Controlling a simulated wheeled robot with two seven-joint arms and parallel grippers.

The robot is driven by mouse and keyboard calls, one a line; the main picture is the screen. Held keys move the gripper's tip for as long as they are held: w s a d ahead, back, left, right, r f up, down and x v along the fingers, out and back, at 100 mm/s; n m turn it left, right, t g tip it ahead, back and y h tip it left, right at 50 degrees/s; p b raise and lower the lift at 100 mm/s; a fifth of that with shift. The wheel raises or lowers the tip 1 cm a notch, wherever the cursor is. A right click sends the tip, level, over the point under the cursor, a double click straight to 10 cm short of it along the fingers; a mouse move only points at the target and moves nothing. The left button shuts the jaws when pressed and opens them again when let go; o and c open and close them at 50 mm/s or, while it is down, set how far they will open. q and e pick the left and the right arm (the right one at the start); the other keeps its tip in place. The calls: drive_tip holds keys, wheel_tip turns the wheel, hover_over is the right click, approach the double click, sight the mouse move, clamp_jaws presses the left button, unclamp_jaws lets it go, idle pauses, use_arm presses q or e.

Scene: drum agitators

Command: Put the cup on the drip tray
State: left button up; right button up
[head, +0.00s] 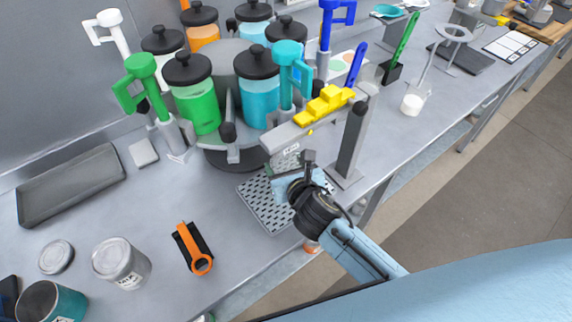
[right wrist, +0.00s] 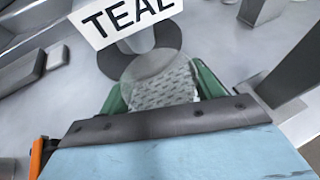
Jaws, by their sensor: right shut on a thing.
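A clear cup (right wrist: 163,80) is held between the two green fingers of my right gripper (right wrist: 160,88) in the right wrist view. A patterned surface shows through it. In the head view, my right gripper (head: 284,172) is over the far part of the perforated grey drip tray (head: 268,212), below the yellow-topped dispenser. The gripper and dispenser hide most of the cup there, and I cannot tell whether its base touches the tray. My left gripper is out of view.
A carousel with several lidded canisters, one green (head: 197,105), stands behind the tray. A dark post (head: 353,140) stands to its right. An orange-handled tool (head: 194,250) and a tin (head: 121,262) lie to the left. A TEAL label (right wrist: 120,18) shows close by.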

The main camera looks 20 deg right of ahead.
drive_tip(key=shift+f, duration=0.15)
drive_tip(key=o, duration=1)
drive_tip(key=shift+s+r, duration=0.25)
drive_tip(key=shift+r, duration=0.05)
drive_tip(key=v, duration=1.1)
drive_tip(key=shift+s+d+r+p, duration=0.1)
drive_tip(key=shift+s+r+p, duration=0.1)
drive_tip(key=shift+p, duration=0.1)
drive_tip(key=shift+f, duration=0.1)
